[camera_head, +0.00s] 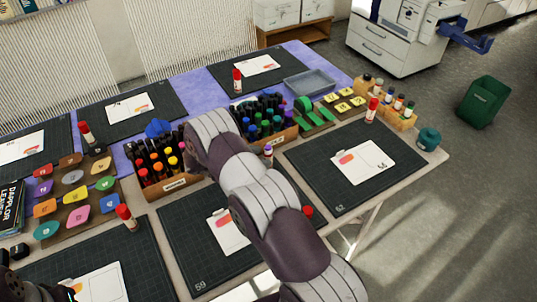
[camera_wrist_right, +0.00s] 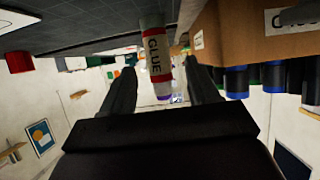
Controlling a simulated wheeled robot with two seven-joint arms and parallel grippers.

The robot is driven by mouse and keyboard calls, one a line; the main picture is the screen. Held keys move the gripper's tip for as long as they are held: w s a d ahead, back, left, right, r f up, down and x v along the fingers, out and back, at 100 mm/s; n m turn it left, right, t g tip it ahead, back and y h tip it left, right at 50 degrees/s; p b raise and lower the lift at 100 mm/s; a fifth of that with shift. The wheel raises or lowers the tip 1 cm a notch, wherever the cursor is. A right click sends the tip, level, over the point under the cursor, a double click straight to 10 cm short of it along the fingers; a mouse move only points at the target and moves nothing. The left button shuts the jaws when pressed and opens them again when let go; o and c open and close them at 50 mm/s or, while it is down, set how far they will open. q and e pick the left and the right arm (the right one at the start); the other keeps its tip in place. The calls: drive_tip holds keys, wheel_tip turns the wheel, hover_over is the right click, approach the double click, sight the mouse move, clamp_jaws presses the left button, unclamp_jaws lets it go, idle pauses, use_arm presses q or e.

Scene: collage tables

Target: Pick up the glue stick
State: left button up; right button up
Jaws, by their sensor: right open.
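In the right wrist view, which looks upside down, a glue stick (camera_wrist_right: 156,55) with a red and white GLUE label stands between the two fingers of my right gripper (camera_wrist_right: 159,68). The fingers are apart, with a visible gap on each side of the stick. In the head view, a small glue stick with a purple cap (camera_head: 268,152) shows beside my right forearm, close to the marker box; it appears to be the same one. My forearm hides the right gripper there. Only a dark part of my left arm shows at the lower left corner.
Wooden boxes of markers (camera_head: 165,186) stand close to the stick; one box wall (camera_wrist_right: 235,38) shows beside the gripper in the wrist view. Several red-capped glue sticks (camera_head: 126,217) stand around the table. Dark cutting mats (camera_head: 345,195) with paper lie along the edges.

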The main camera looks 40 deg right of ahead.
drive_tip(key=x, duration=0.2)
drive_tip(key=p+x, duration=0.1)
drive_tip(key=x, duration=0.2)
drive_tip(key=shift+s+d+r, duration=0.1)
drive_tip(key=shift+d, duration=0.35)
drive_tip(key=shift+c, duration=1.2)
drive_tip(key=c, duration=0.7)
